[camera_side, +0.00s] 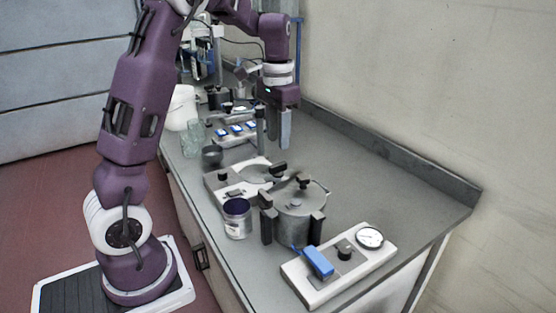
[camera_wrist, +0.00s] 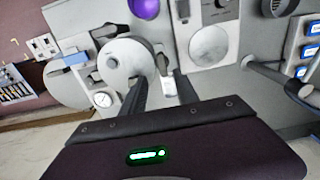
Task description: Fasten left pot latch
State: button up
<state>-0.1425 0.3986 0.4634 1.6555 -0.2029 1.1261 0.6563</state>
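I cannot tell whether either is fastened. My gripper (camera_side: 273,143) points down above the bench, behind and higher than the pot. Its two fingers are apart and empty, also in the wrist view (camera_wrist: 160,80).
A hot plate (camera_side: 222,188) stands behind the pot, and a can with dark blue contents (camera_side: 237,220) is left of it. A white panel (camera_side: 340,276) with blue lever and gauge is in front. A block with blue displays (camera_side: 235,135) is behind. Bench right of the pot is clear.

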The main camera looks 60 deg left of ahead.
aim_at(278, 164)
jog(key=f, duration=0.7)
jog(key=shift+w+a+f, duration=0.1)
jog(key=shift+a+f, duration=0.1)
jog(key=shift+f, duration=0.1)
jog(key=shift+c, duration=0.5)
grip_shut()
